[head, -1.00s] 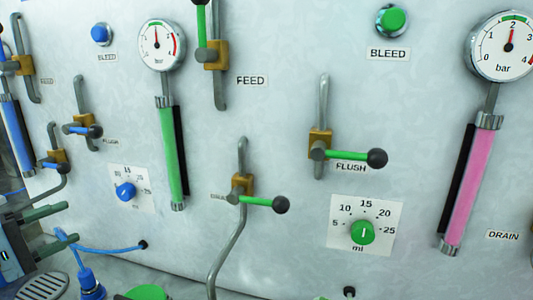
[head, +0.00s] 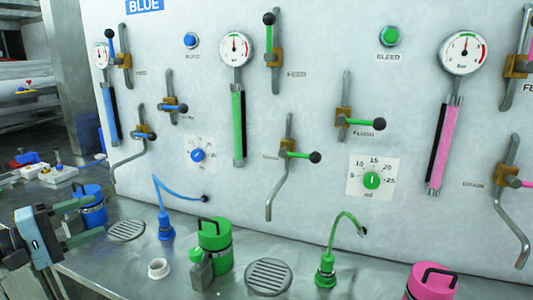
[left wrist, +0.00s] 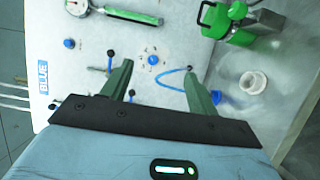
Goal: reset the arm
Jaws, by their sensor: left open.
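My left gripper (head: 94,218) is at the lower left of the head view, above the bench's left part. Its two green fingers are apart with nothing between them, beside a blue canister (head: 92,212) that they partly cover; I cannot tell whether they touch it. In the left wrist view my left gripper (left wrist: 157,70) points at the panel (left wrist: 120,35), fingers spread, with a blue hose (left wrist: 172,87) seen beyond them. My right gripper is in neither view.
The upright panel (head: 330,40) carries gauges, levers and knobs. On the steel bench (head: 150,285) stand a green canister (head: 214,245), a pink canister (head: 432,285), a blue plug (head: 165,227), a green plug (head: 326,270) and a white cup (head: 159,268). Round drain grates (head: 268,277) lie between.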

